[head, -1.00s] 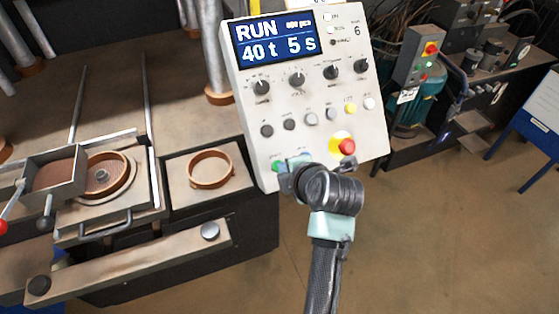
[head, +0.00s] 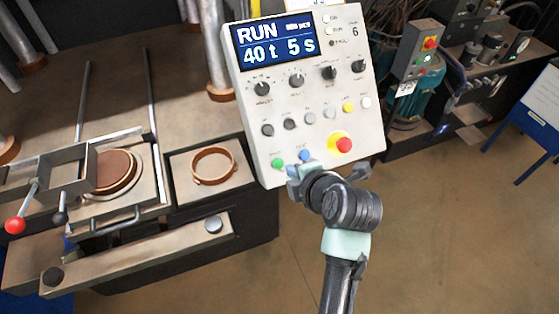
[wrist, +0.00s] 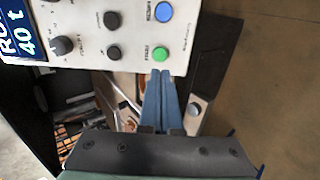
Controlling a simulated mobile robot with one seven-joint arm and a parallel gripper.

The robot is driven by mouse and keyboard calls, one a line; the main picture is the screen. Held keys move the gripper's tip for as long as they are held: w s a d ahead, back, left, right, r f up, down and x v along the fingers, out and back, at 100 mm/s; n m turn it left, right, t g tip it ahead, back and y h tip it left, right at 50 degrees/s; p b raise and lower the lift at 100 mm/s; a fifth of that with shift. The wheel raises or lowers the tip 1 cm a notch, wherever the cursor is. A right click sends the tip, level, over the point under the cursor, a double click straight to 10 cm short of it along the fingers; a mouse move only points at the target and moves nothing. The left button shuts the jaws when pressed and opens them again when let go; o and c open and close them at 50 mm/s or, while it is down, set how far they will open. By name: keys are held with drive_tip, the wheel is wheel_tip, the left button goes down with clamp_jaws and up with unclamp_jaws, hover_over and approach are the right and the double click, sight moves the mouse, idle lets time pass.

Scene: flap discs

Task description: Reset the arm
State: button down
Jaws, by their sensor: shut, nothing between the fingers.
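My gripper (head: 303,170) is in front of the lower left part of the control panel (head: 300,120). In the wrist view its blue fingers (wrist: 161,77) are together with nothing between them. Their tips are just below the green START button (wrist: 159,54) in that picture; I cannot tell whether they touch the panel. The green button (head: 277,163) and the blue button (head: 304,154) both show in the head view. The panel's screen (head: 272,41) reads RUN, 40 t, 5 s.
At left is the press with a round mould (head: 118,172) holding brown material, a square feed box (head: 70,168) and a red-knobbed lever (head: 15,225). A brown ring (head: 213,165) lies on a plate right of it. Open floor (head: 450,240) lies at right.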

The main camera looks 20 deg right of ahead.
idle(0.3)
drive_tip(key=w+a+r+m+t+h+b, duration=0.1)
drive_tip(key=w+a+r+m+t, duration=0.15)
drive_tip(key=r, duration=0.55)
drive_tip(key=w+a+r+m+t+b, duration=0.1)
drive_tip(key=a+r+m+t+b, duration=0.15)
drive_tip(key=r, duration=0.55)
drive_tip(key=w+a+r+m+t+h+b, duration=0.1)
drive_tip(key=a+r+m+t, duration=0.2)
drive_tip(key=r, duration=0.5)
drive_tip(key=s+a+r+m+t+b, duration=0.1)
drive_tip(key=s+a+r+m+t, duration=0.3)
drive_tip(key=s+r, duration=0.3)
drive_tip(key=s+a+r+m+t+y+b, duration=0.1)
drive_tip(key=s+a+r+m+t, duration=0.3)
drive_tip(key=r, duration=1.1)
drive_tip(key=s+m+t, duration=0.1)
drive_tip(key=s+m, duration=0.1)
drive_tip(key=s, duration=0.1)
drive_tip(key=shift+s+a+r+y+b, duration=0.15)
drive_tip(key=shift+s+r+y+b, duration=0.1)
drive_tip(key=shift+s+y+b, duration=0.1)
drive_tip(key=shift+w, duration=0.1)
idle(2.4)
